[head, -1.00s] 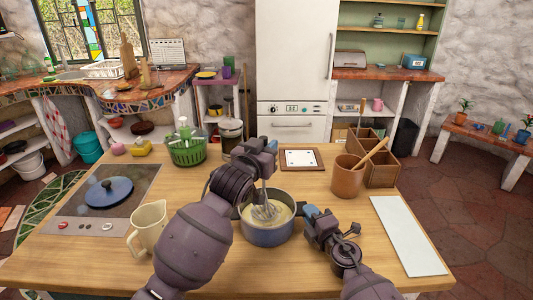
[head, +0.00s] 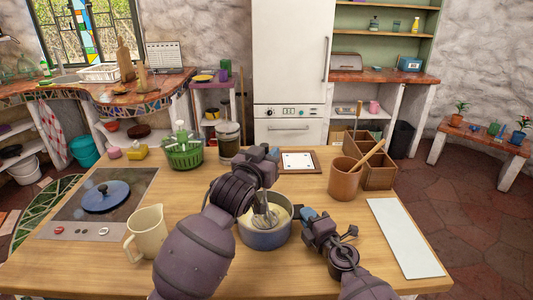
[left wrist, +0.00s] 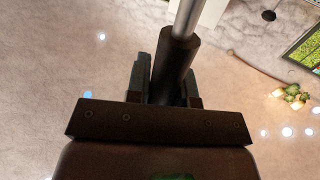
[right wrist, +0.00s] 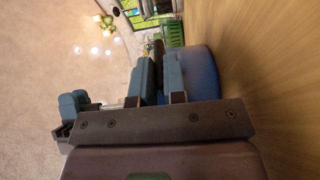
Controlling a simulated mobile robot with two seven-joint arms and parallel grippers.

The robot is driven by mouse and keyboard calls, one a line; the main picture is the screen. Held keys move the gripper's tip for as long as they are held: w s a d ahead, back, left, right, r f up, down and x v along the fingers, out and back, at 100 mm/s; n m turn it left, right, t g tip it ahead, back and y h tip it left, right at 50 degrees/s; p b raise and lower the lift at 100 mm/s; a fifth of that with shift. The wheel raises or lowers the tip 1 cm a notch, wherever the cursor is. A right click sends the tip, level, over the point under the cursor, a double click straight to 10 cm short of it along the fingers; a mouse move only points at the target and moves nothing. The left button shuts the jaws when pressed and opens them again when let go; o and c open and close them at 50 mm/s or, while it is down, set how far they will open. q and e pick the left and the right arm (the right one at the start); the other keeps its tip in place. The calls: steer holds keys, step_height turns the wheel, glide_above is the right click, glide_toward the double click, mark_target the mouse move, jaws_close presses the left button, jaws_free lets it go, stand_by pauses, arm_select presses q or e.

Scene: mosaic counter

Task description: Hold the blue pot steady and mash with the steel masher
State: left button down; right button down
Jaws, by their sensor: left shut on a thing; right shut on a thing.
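The blue pot (head: 264,239) stands on the wooden counter with pale yellow food (head: 281,215) inside. The steel masher (head: 264,217) is upright with its wire head down in the pot, in or at the food. My left gripper (head: 265,158) is above the pot, shut on the masher's dark handle (left wrist: 174,65), which also shows in the left wrist view with its steel shaft. My right gripper (head: 305,214) is at the pot's right side. In the right wrist view its fingers (right wrist: 160,80) are shut at the pot's edge; the pot's blue wall (right wrist: 203,75) is beside them.
A cream jug (head: 147,232) stands left of my left arm, near the hob with a blue lid (head: 106,197). A green basket (head: 184,154), a framed white tile (head: 298,161), a brown utensil crock (head: 344,180) and a wooden caddy (head: 379,172) stand behind. A white board (head: 403,237) lies right.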

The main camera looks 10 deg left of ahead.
steer(key=shift+f, duration=0.1)
arm_select(q)
steer(key=shift+f, duration=2.2)
steer(key=shift+r, duration=2.25)
steer(key=shift+w, duration=0.1)
steer(key=shift+a+x, duration=0.2)
steer(key=shift+x, duration=0.85)
steer(key=shift+f, duration=0.1)
steer(key=shift+f, duration=2.15)
steer(key=shift+r, duration=2.3)
